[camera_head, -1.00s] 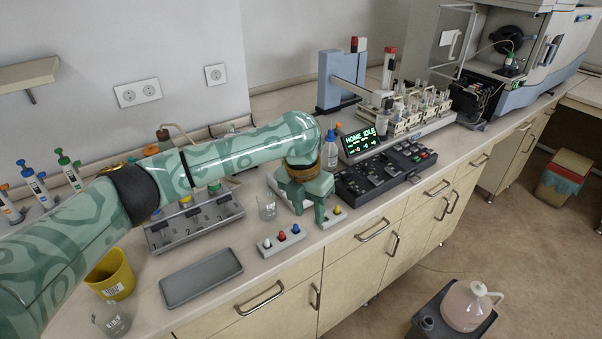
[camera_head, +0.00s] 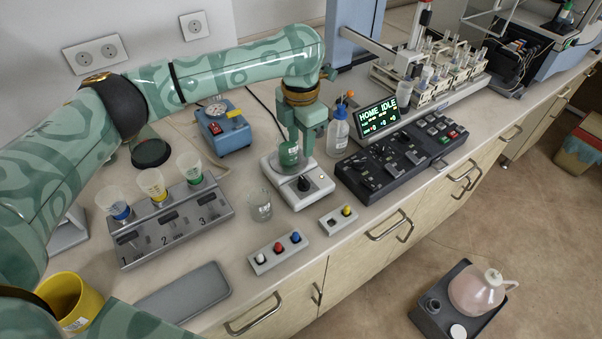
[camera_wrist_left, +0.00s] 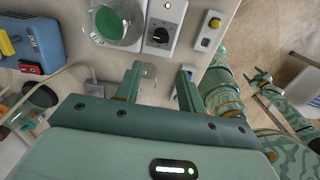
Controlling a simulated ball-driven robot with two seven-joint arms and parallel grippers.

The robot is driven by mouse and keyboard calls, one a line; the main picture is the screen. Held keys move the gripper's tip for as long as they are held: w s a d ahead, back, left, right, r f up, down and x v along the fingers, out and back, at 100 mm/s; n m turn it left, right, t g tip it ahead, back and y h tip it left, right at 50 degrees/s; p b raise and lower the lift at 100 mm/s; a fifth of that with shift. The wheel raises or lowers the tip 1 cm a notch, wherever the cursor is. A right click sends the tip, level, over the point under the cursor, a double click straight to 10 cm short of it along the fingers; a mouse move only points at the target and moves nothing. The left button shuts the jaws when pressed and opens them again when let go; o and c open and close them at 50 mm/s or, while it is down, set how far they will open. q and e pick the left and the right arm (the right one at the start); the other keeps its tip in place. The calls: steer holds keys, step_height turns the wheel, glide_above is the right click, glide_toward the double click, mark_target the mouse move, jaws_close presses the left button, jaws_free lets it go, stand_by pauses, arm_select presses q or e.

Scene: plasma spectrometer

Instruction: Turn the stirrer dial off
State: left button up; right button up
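The stirrer (camera_head: 325,185) is a white box with a black dial (camera_head: 304,183) on its front. In the left wrist view the dial (camera_wrist_left: 160,35) shows near the top centre; I cannot read its setting surely. A glass beaker with green content (camera_head: 289,154) is on the stirrer's plate; it also shows in the left wrist view (camera_wrist_left: 110,22). My left gripper (camera_head: 298,148) points down behind the dial, over the beaker area in the head view. Its fingers (camera_wrist_left: 160,74) are apart with nothing between them, and the dial is beyond them. My right gripper (camera_wrist_left: 261,80) seems to show small at the right.
A wash bottle (camera_head: 338,133) and a black control panel (camera_head: 400,155) stand right of the stirrer. An empty beaker (camera_head: 260,206) stands to its left. Button boxes (camera_head: 278,250) (camera_head: 339,219) lie in front. A blue device (camera_head: 222,130) is behind left.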

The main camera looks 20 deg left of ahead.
mark_target(302, 180)
arm_select(q)
step_height(302, 180, down, 12)
steer(key=b, duration=0.3)
steer(key=shift+w+d, duration=0.15)
steer(key=shift+f, duration=0.45)
steer(key=c, duration=0.7)
